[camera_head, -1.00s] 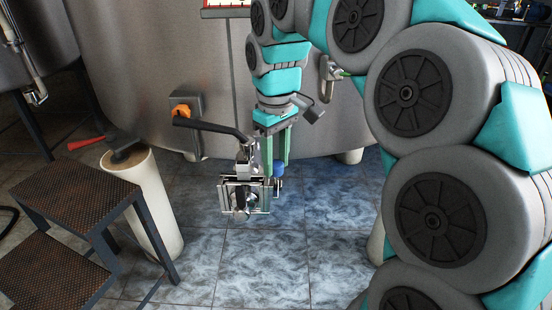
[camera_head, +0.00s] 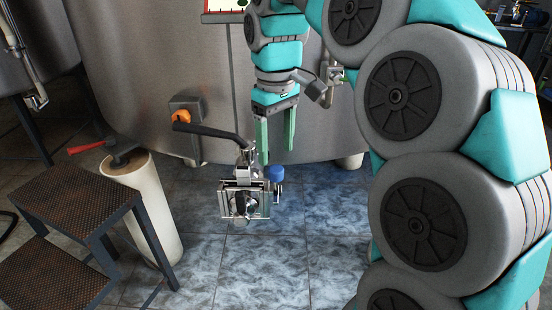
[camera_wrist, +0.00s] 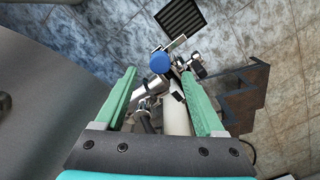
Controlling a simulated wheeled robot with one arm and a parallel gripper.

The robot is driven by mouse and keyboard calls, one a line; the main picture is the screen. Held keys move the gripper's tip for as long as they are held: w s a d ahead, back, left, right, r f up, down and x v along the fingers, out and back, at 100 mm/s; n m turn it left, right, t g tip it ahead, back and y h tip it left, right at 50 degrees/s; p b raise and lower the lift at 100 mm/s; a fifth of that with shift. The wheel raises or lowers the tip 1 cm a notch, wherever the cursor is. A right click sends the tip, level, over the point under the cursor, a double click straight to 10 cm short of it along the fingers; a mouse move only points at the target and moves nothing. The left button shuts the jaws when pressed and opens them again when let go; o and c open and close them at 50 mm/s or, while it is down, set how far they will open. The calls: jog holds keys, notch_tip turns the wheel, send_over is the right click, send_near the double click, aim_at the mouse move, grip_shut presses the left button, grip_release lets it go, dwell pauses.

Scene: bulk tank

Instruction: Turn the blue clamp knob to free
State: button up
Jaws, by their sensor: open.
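The blue clamp knob (camera_head: 274,173) sits on the right side of a metal clamp assembly (camera_head: 244,199) in the head view. In the wrist view the knob (camera_wrist: 159,62) shows as a round blue cap between and beyond the finger lines. My gripper (camera_head: 276,157) has its two green fingers apart, pointing down, with nothing between them. Its tips are close above the knob in the head view, apart from it as far as I can tell. In the wrist view my gripper (camera_wrist: 165,90) is open, with the knob ahead, left of the middle between the tips.
A black lever handle (camera_head: 208,130) reaches left from above the clamp. An orange knob (camera_head: 181,117) is on the tank (camera_head: 150,70) behind. A white cylinder (camera_head: 150,200) and brown steps (camera_head: 75,205) stand at left. The tiled floor at front is clear.

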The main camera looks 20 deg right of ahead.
jog(key=shift+r, duration=1.5)
jog(key=s+f+m+g, duration=0.1)
jog(key=s+f+m, duration=0.1)
jog(key=s+f, duration=0.8)
jog(key=s+f+m, duration=0.3)
jog(key=s+f, duration=0.8)
jog(key=s, duration=0.5)
jog(key=shift+f+m+g, duration=0.2)
jog(key=shift+m+g, duration=0.1)
jog(key=shift+g, duration=0.1)
